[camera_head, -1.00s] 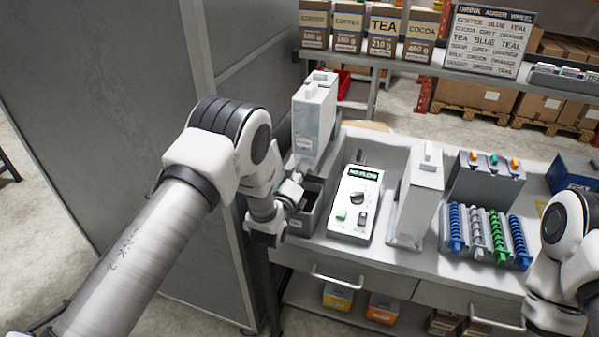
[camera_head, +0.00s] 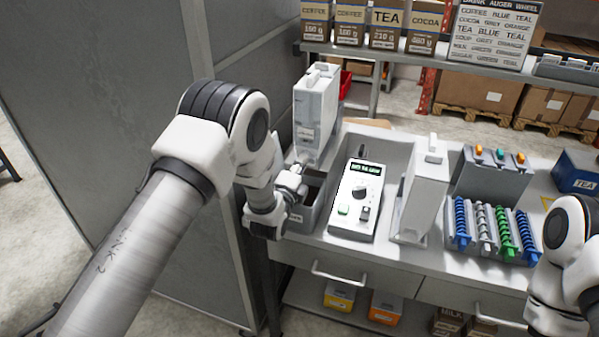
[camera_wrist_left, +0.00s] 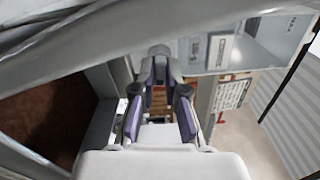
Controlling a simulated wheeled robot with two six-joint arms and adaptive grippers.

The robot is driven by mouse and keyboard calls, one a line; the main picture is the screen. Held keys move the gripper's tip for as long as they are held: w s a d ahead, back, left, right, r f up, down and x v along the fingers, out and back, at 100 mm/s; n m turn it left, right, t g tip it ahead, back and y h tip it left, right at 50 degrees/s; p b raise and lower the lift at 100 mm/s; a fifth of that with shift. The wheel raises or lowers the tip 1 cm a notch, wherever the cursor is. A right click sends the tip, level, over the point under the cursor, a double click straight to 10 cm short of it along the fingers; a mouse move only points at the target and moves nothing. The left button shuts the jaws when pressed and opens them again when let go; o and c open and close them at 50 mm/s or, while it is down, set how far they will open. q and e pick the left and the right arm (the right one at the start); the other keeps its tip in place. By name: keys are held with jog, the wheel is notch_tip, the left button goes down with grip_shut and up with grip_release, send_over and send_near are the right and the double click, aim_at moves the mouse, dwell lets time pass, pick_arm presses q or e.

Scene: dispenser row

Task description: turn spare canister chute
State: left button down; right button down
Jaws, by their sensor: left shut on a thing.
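A tall pale grey canister (camera_head: 316,112) stands at the left end of the counter, above an open grey bin (camera_head: 322,205). A second pale canister (camera_head: 423,190) stands right of the control box; I cannot read which one is the spare. My left gripper (camera_head: 294,178) is low at the front of the left canister, over the bin's left side. In the left wrist view the gripper (camera_wrist_left: 160,80) is shut on a small grey part, apparently the chute (camera_wrist_left: 159,53); the fingers hide most of it. My right arm shows at the right edge, its gripper out of view.
A control box (camera_head: 357,203) with a lit display and dial stands right of the bin. A rack of coloured augers (camera_head: 488,228) is further right. The bin's inside shows brown in the left wrist view (camera_wrist_left: 45,115). A grey partition (camera_head: 120,110) stands close on the left.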

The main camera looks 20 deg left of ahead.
pick_arm(q)
jog(key=shift+w+r+n+b, duration=0.15)
jog(key=shift+n+b, duration=2.75)
jog(key=shift+n, duration=1.95)
jog(key=shift+r+n+b, duration=0.15)
jog(key=shift+n+b, duration=2.7)
jog(key=shift+n, duration=2)
jog(key=c, duration=1.2)
grip_release()
jog(key=shift+w+f, duration=0.25)
jog(key=shift+f, duration=0.05)
